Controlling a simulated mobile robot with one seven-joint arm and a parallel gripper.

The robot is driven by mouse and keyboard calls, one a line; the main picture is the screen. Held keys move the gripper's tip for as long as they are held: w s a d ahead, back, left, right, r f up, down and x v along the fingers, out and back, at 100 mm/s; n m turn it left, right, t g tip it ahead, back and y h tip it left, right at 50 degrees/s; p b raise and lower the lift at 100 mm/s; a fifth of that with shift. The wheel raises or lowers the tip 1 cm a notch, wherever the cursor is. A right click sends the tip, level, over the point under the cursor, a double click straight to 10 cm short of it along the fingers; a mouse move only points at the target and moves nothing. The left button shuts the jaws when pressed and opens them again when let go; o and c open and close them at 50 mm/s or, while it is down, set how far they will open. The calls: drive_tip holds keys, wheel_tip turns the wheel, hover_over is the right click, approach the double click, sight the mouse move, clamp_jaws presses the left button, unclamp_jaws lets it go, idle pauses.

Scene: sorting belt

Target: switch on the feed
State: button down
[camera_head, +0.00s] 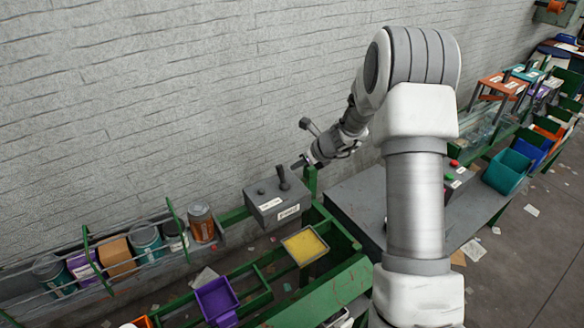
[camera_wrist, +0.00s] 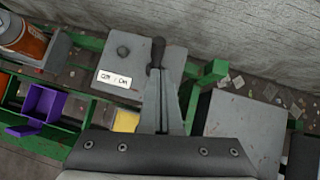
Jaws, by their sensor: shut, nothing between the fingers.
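A grey control box (camera_head: 264,208) stands on the green frame by the wall, with a dark upright lever (camera_head: 282,179) and a small round knob (camera_head: 261,191) on top. Two white labels are on the box; the one in the wrist view (camera_wrist: 114,79) reads "Off / On". My gripper (camera_head: 298,165) is shut and empty, just above and to the right of the lever. In the wrist view my fingertips (camera_wrist: 161,72) overlap the lever's lower part, and its dark head (camera_wrist: 157,50) shows beyond them. I cannot tell whether they touch.
A yellow-filled tray (camera_head: 305,246) and a purple bin (camera_head: 216,299) sit in the green frame in front of the box. Cans and a carton (camera_head: 117,257) stand on a railed shelf at left. A grey table (camera_head: 348,202) is at right, partly behind my arm.

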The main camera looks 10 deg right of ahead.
wheel_tip(320, 180, up, 8)
drive_tip(key=s+d, duration=0.2)
drive_tip(key=shift+f, duration=0.15)
drive_tip(key=s+a+r+n+g+b, duration=0.1)
drive_tip(key=s+a+r+n, duration=0.2)
drive_tip(key=s+r+n, duration=0.4)
drive_tip(key=s+a+r+n+b, duration=0.1)
drive_tip(key=s+a+r+n, duration=0.3)
drive_tip(key=s+n, duration=0.5)
drive_tip(key=s+d+n+h+b, duration=0.1)
drive_tip(key=s+d+n+h, duration=0.1)
drive_tip(key=s+n, duration=0.4)
drive_tip(key=s+d+n+h+b, duration=0.1)
drive_tip(key=s+d+n+h, duration=0.1)
drive_tip(key=s+n, duration=0.5)
drive_tip(key=shift+s+r+h, duration=0.2)
drive_tip(key=shift+s+h, duration=0.1)
drive_tip(key=shift+s, duration=2.95)
